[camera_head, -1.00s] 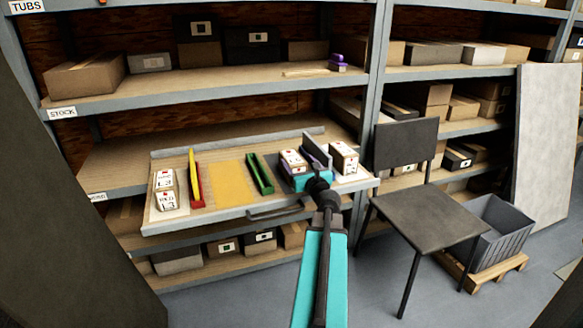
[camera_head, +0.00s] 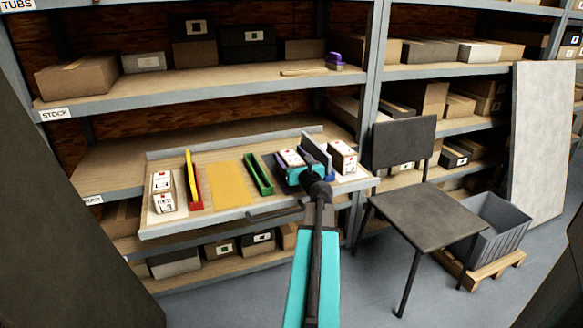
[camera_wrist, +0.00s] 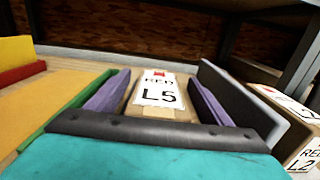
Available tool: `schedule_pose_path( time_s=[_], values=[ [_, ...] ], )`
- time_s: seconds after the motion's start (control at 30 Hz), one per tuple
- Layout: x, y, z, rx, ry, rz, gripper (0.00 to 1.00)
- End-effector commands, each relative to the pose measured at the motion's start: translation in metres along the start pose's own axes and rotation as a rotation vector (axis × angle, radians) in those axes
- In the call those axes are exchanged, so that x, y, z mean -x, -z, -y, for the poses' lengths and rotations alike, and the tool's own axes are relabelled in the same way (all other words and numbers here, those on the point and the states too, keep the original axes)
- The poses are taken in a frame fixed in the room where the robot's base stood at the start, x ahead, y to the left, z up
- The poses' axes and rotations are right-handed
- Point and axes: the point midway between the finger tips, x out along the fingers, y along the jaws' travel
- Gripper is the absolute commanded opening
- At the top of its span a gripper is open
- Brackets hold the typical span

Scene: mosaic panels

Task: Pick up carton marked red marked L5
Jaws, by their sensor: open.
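The carton marked RED L5 (camera_wrist: 158,95) is a light box with a white label and a red mark, near the middle of the wrist view. In the head view the L5 carton (camera_head: 290,156) is partly hidden by my gripper. My gripper (camera_head: 298,167) is open at the near side of this carton. In the wrist view its purple-padded fingers (camera_wrist: 158,78) stand on the left and right of the carton. I cannot tell whether they touch it.
A dark upright divider (camera_wrist: 236,98) stands just right of my right finger, with a carton marked L2 (camera_wrist: 302,148) beyond it. A green rail (camera_head: 259,173) lies left. A chair (camera_head: 420,215) stands at right.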

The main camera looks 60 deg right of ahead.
Motion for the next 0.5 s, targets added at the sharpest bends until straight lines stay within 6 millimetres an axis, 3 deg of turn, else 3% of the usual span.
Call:
schedule_pose_path(
  time_s=[0.27, 0.5],
  values=[
    [-0.0001, 0.0001, -0.0006, 0.000, -0.001, 0.000, 0.73],
    [-0.0001, 0.0001, -0.0006, 0.000, -0.001, 0.000, 0.36]
  ],
)
